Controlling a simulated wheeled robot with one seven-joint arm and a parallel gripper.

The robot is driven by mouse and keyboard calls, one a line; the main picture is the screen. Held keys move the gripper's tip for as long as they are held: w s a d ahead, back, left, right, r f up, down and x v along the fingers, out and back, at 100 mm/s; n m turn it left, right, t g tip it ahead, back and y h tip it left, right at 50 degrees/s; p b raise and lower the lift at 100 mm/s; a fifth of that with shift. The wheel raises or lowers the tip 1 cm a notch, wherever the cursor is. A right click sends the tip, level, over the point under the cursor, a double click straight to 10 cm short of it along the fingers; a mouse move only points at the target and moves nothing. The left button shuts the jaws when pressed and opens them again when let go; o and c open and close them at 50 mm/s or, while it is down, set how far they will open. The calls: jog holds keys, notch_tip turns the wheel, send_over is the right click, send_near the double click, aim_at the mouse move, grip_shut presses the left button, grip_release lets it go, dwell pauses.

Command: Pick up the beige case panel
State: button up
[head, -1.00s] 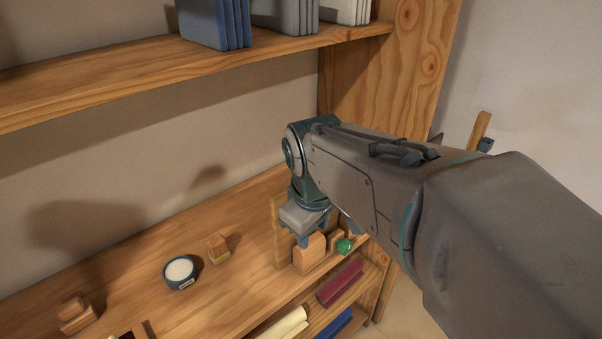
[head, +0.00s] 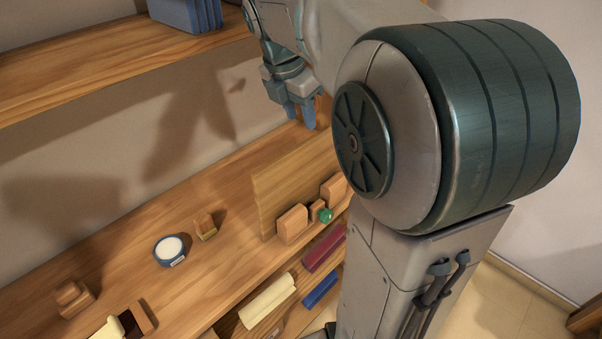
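A long cream-beige piece (head: 267,301), which looks like the beige case panel, lies at the shelf's lower front level, below the worktop's front edge. My gripper (head: 301,121) is up at the back right, above the worktop and far from the beige piece. Its blue fingers point down with a gap between them and nothing visible in it. Part of my arm hides the right side of the scene.
An upright wooden board (head: 290,180) with small blocks and a green knob (head: 325,215) stands on the worktop. Maroon (head: 324,248) and blue (head: 320,290) pieces lie beside the beige one. A blue round tin (head: 169,251) and small wooden blocks (head: 204,227) stand left.

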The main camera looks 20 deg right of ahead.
aim_at(305, 141)
jog(key=x, duration=1.1)
jog(key=shift+w+a+f, duration=0.1)
jog(key=shift+a+f, duration=0.05)
jog(key=shift+f, duration=0.25)
grip_shut()
jog(key=shift+r, duration=0.1)
dwell(0.7)
